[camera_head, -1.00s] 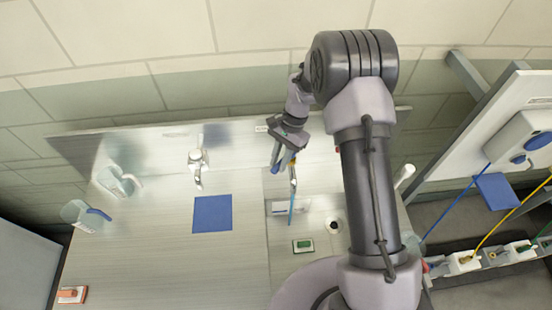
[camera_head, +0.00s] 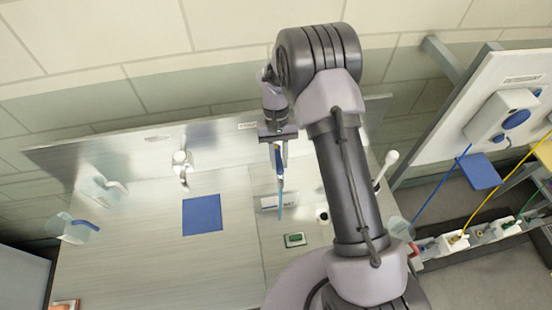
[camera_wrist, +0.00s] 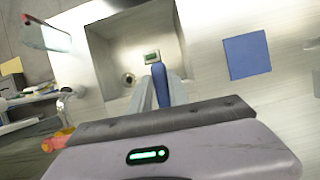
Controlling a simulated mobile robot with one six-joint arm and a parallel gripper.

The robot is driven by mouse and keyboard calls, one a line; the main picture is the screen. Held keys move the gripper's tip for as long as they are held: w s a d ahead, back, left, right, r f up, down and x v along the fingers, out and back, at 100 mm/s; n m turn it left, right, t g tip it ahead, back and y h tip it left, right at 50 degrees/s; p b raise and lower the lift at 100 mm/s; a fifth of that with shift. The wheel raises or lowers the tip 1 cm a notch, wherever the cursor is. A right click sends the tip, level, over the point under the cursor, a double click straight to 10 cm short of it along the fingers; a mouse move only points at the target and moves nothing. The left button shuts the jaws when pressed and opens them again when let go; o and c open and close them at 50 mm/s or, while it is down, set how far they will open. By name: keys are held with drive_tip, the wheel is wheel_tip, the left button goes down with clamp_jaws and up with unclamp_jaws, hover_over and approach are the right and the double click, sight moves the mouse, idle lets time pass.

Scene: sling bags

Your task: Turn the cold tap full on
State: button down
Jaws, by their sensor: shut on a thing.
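The sink basin (camera_wrist: 110,45) lies beyond, with a dark round drain (camera_wrist: 128,80). The tap's body is mostly hidden behind my gripper, and I cannot make out running water.
A silver spout (camera_head: 182,165) stands left on the counter, above a blue mat (camera_head: 202,215). Clear jugs stand further left (camera_head: 72,228). A small green-edged block (camera_head: 294,240) lies near the sink's front. A white-headed brush (camera_head: 390,160) stands right of my arm.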

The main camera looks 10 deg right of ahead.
drive_tip(key=shift+d+n, duration=0.15)
drive_tip(key=shift+n, duration=0.15)
idle(0.4)
drive_tip(key=c, duration=1.2)
unclamp_jaws()
drive_tip(key=shift+c, duration=0.2)
drive_tip(key=p+v, duration=0.1)
drive_tip(key=v, duration=1.6)
drive_tip(key=shift+r, duration=0.25)
